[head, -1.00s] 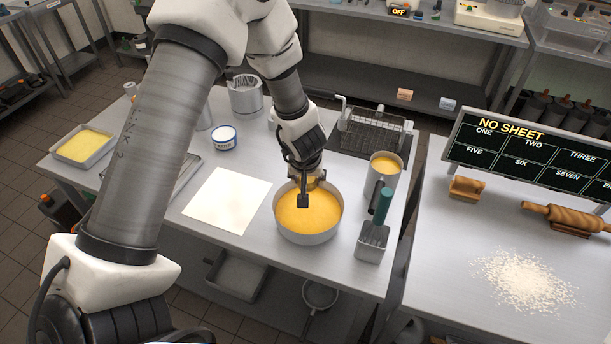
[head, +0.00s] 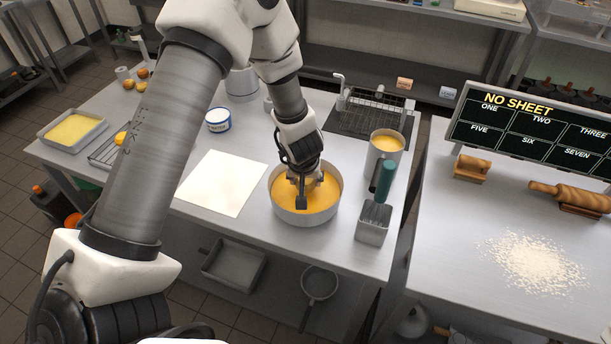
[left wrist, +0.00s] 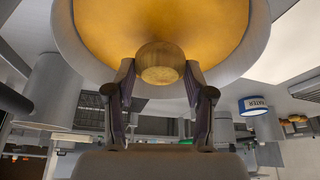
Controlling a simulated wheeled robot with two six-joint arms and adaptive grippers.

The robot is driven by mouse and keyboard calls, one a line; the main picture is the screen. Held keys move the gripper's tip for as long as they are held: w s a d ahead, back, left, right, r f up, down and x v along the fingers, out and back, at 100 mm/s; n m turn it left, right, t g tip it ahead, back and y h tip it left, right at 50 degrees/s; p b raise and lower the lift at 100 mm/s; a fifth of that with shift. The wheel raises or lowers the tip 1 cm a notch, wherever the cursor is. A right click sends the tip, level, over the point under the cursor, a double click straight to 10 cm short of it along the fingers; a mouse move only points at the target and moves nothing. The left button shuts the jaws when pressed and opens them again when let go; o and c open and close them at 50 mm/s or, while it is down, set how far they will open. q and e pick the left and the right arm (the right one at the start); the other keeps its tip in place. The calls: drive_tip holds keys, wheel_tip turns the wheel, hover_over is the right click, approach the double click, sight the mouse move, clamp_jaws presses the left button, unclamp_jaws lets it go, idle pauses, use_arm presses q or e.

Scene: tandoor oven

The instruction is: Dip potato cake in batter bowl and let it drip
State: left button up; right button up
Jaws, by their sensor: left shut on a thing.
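My left gripper (head: 303,190) points down inside the rim of the round metal batter bowl (head: 281,212), over the orange-yellow batter (head: 318,204). In the left wrist view, its two fingers (left wrist: 160,80) are shut on a round, brownish-yellow potato cake (left wrist: 160,62). The batter (left wrist: 160,22) fills the bowl behind the cake there. I cannot tell whether the cake touches the batter. In the head view the gripper mostly hides the cake. My right gripper is not in view.
A white sheet (head: 222,183) lies left of the bowl. A metal jug (head: 386,146) and a green-handled tool in a metal box (head: 374,222) stand close on the right.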

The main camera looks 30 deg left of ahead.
sight(306, 193)
use_arm(q)
drive_tip(key=shift+f+b, duration=2)
drive_tip(key=shift+f, duration=1)
wheel_tip(306, 193, up, 9)
drive_tip(key=p, duration=1)
drive_tip(key=shift+r, duration=0.15)
drive_tip(key=shift+r+p, duration=0.7)
drive_tip(key=shift+r, duration=0.5)
